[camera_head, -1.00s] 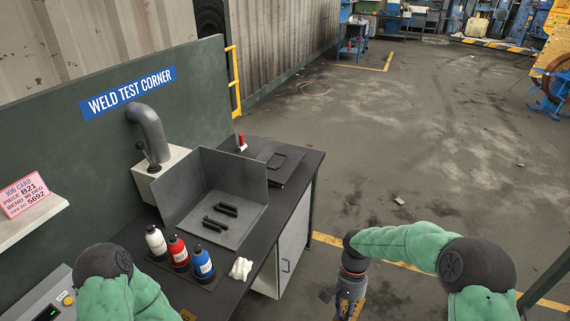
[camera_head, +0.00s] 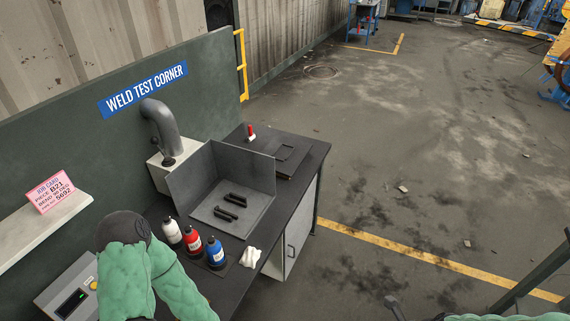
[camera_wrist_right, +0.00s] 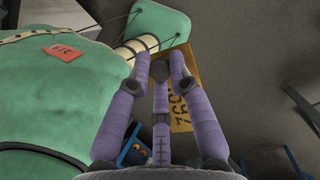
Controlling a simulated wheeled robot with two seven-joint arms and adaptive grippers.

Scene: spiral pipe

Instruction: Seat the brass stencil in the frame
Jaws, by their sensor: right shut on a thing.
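The brass stencil (camera_wrist_right: 181,118), a yellow-brown plate with dark cut-out digits, shows in the right wrist view behind the purple fingers. My right gripper (camera_wrist_right: 160,70) is shut on it; the fingers hide part of the plate. In the head view a dark flat plate with a raised square outline (camera_head: 286,153) lies on the bench's far end; it looks like the frame and appears empty. The stencil is not seen there. My left gripper is out of view; only its green-sleeved arm shows at lower left.
The dark bench (camera_head: 234,287) carries a grey angled screen (camera_head: 243,165) with short dark bars, white, red (camera_head: 191,246) and blue bottles, a white rag (camera_head: 250,257) and a red-topped item (camera_head: 251,132). A job card (camera_head: 50,191) reads B21 and 5692.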

